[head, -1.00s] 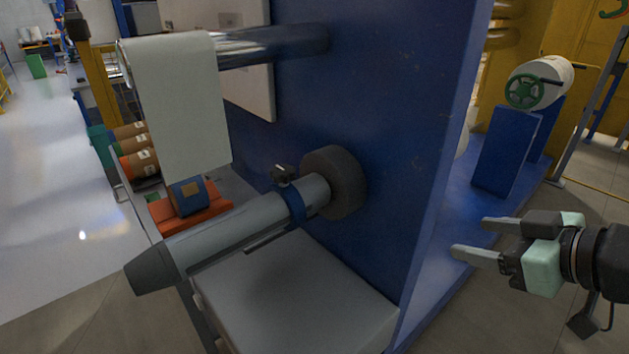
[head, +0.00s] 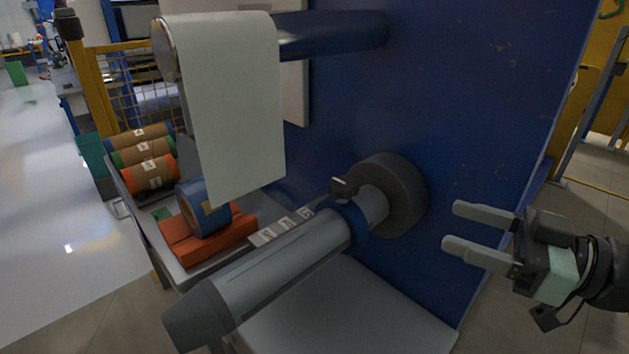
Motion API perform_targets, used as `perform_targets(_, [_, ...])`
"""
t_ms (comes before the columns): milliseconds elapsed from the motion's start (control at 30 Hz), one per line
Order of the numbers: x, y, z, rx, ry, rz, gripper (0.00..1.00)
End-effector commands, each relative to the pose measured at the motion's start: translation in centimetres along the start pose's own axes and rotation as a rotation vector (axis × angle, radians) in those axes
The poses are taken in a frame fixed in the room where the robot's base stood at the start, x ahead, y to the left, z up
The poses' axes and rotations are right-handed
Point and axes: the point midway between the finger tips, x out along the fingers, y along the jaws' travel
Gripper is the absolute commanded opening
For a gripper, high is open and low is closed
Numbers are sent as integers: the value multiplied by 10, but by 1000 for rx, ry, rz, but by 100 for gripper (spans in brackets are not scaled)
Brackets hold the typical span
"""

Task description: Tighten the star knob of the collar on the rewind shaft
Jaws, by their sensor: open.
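The rewind shaft (head: 290,262) is a grey cylinder that sticks out from a dark round hub (head: 407,190) on the blue machine wall. A blue collar (head: 354,222) sits around the shaft close to the hub. The dark star knob (head: 344,187) stands on top of the collar; its lobes are small and hard to make out. My gripper (head: 450,228) is open and empty, to the right of the collar and knob and apart from them. Its two pale fingers point left, towards the hub side. Nothing hides the knob.
A pale web of material (head: 235,105) hangs from an upper roller, left of the knob. A blue roll (head: 205,207) sits on an orange block (head: 180,240) on a side tray, with several wrapped rolls behind. The blue wall (head: 480,90) rises behind the shaft.

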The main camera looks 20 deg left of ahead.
Motion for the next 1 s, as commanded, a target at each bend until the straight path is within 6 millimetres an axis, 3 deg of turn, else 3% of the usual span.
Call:
perform_targets(133, [4, -1, -1, 2, 6, -6, 62])
perform_targets(267, [21, -1, -2, 1, 8, -9, 62])
perform_targets(800, [132, -2, -3, 1, 7, -7, 62])
perform_targets(1000, [161, -2, -2, 2, 6, -6, 62])
